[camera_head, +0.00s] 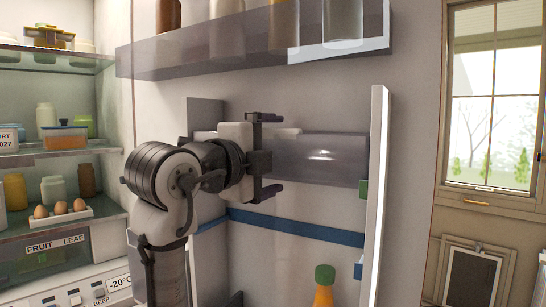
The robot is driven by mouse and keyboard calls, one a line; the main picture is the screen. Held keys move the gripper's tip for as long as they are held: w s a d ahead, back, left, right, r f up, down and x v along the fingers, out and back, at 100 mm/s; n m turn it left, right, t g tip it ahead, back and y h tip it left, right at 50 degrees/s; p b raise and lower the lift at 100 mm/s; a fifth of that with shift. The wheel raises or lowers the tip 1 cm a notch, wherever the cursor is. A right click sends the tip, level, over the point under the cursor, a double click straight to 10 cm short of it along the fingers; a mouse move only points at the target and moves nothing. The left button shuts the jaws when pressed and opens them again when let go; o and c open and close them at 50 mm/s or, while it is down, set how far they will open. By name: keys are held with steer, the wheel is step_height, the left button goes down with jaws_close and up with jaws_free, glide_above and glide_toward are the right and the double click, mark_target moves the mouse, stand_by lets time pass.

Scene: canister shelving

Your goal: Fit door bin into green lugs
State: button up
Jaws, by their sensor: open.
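The door bin (325,160) is a smoky grey, see-through trough on the inner face of the fridge door, below the upper shelf. Its right end is close to the white door edge, just above a green lug (363,189). Its left part is largely hidden behind my arm. My gripper (274,154) is in front of the bin, with one dark finger near its upper edge and the other near its lower edge. The jaws are open. I cannot tell whether the fingers touch the bin or whether it rests on the lug. No left green lug shows.
An upper door bin (200,46) with bottles and jars overhangs the arm. A blue strip (295,228) and blue lug (358,271) lie below. An orange bottle with a green cap (324,287) stands at the bottom. The white door edge (376,200) bounds the right; stocked fridge shelves are left.

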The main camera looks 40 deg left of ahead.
steer(key=s+d+b, duration=0.1)
steer(key=s+b, duration=0.3)
steer(key=s, duration=0.9)
steer(key=shift+d, duration=0.2)
steer(key=shift+s, duration=0.1)
